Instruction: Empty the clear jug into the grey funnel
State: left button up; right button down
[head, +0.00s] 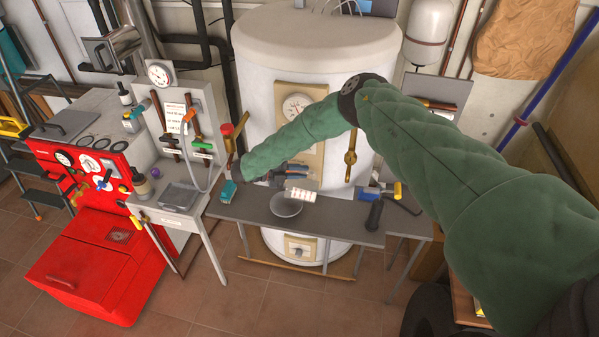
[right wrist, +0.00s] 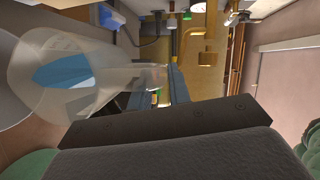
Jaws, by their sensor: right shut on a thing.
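The clear jug (right wrist: 110,85) fills the left of the right wrist view, see-through and lying across the picture, with blue showing inside it. My right gripper (right wrist: 168,88) is shut on the jug; its dark fingers are beside the narrower part. In the head view my right arm reaches left across the boiler, and the hand (head: 290,172) is small above the narrow table. I cannot make out the jug clearly there. A round grey thing (head: 286,208), probably the grey funnel, shows below the hand. My left gripper is out of view.
The narrow grey table (head: 335,222) stands before the white boiler (head: 315,60). A blue-and-yellow tool (head: 378,192) lies at its right, a teal thing (head: 227,191) at its left. A red burner unit (head: 90,260) and side table (head: 178,197) stand left. Floor in front is clear.

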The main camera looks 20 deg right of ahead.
aim_at(311, 172)
jog(key=shift+w+a, duration=0.1)
jog(key=shift+a, duration=0.1)
jog(key=shift+w+a+h, duration=0.15)
jog(key=shift+a+h, duration=0.1)
jog(key=shift+h, duration=0.05)
jog(key=shift+f, duration=0.1)
dwell(0.8)
jog(key=shift+w+a+h, duration=0.15)
jog(key=shift+a+h, duration=0.15)
jog(key=shift+a, duration=0.05)
dwell(0.8)
jog(key=shift+s+d+y, duration=0.25)
jog(key=shift+d+y, duration=0.25)
jog(key=shift+d, duration=0.15)
jog(key=shift+s+d+r+m+t+y, duration=0.2)
jog(key=shift+s+d+y, duration=0.25)
jog(key=shift+d+y, duration=0.3)
jog(key=shift+s+d+r+m+t+y, duration=0.1)
jog(key=shift+s+d+m+t+y, duration=0.1)
jog(key=shift+s+d+y, duration=0.4)
jog(key=shift+w+d+y, duration=0.1)
jog(key=shift+d+y, duration=0.15)
jog(key=shift+d, duration=0.05)
